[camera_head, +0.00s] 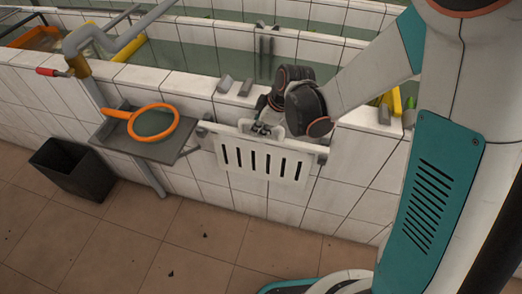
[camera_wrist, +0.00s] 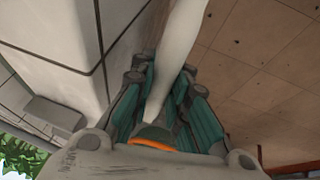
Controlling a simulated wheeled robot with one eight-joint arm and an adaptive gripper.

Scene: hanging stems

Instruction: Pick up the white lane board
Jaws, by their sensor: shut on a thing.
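The white lane board (camera_head: 262,160) is a flat panel with a row of dark vertical slots. It is upright against the white tiled wall in the head view, with grey brackets at its upper corners. My gripper (camera_head: 262,128) is at the middle of its top edge, shut on it. In the wrist view the board (camera_wrist: 183,50) shows as a pale narrow edge running between the teal fingers of my gripper (camera_wrist: 158,105). Part of the top edge is hidden by my gripper.
An orange hoop (camera_head: 154,121) lies on a grey shelf (camera_head: 150,149) left of the board. A black bin (camera_head: 72,168) stands on the floor at the left. A pipe with a red-handled tap (camera_head: 78,64) rises above the shelf. The tiled floor in front is clear.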

